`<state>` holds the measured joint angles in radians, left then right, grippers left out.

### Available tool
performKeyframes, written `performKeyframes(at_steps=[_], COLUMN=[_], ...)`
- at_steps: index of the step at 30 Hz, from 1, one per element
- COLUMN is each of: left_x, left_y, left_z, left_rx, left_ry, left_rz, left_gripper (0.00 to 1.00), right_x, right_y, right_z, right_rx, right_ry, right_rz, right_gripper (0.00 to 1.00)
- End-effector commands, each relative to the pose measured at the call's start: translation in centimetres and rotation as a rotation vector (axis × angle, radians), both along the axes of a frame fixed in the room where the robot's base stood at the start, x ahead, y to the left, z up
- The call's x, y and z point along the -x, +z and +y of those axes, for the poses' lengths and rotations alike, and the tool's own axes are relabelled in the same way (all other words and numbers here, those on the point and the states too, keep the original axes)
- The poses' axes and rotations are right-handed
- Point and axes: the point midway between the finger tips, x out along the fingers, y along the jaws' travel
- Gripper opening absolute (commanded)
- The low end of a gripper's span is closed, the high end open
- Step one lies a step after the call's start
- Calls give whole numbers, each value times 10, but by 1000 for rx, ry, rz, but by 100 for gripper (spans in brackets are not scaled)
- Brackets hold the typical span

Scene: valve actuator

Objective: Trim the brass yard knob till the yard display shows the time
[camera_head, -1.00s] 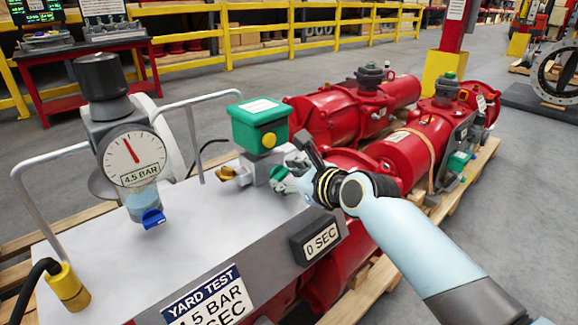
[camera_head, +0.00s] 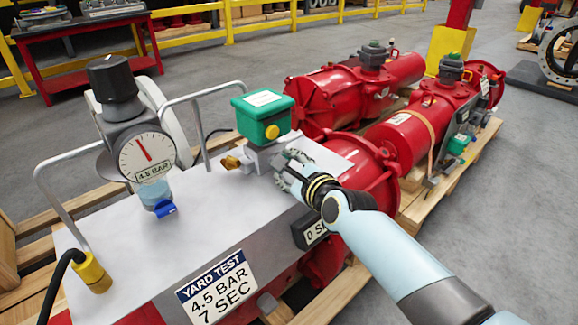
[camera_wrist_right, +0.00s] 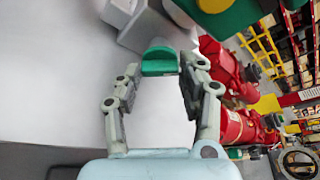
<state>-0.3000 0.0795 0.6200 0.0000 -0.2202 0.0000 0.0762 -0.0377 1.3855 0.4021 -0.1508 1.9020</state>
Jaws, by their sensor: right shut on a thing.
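The small brass knob (camera_head: 232,163) sticks out on the left side of the grey block under the green box (camera_head: 264,116). My right gripper (camera_head: 284,167) is at the block's other side, apart from the brass knob. In the wrist view its fingers (camera_wrist_right: 160,68) are shut on a green knob (camera_wrist_right: 160,58). The dark display (camera_head: 312,230) on the bench's front edge reads 0 SEC, with its right part hidden by my arm. The sign (camera_head: 217,287) reads YARD TEST, 4.5 BAR, 7 SEC. My left gripper is out of view.
The gauge (camera_head: 147,157) reads 4.5 BAR and has a blue tap (camera_head: 165,209) below it. Metal hoop rails (camera_head: 66,157) rise from the bench top (camera_head: 150,260). Red actuators (camera_head: 405,140) lie on pallets behind my right arm. Open floor is at the right.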

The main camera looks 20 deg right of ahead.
Motion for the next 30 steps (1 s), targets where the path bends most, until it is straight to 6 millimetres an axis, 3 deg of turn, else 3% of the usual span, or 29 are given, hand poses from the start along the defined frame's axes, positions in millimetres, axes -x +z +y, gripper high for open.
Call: performKeyframes(at_steps=[7,8,12,23,30], left_x=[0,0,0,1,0], left_y=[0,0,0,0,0], left_z=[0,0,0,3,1], left_rx=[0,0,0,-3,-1], left_ry=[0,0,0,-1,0], left_rz=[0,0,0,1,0], left_gripper=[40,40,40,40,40], right_x=[0,0,0,5,39], right_y=[0,0,0,1,10], right_z=[0,0,0,0,-3], right_rx=[-2,-2,-2,-2,-1], right_ry=[0,0,0,1,0], right_rz=[1,1,1,2,2], right_gripper=[8,44,62,63,63])
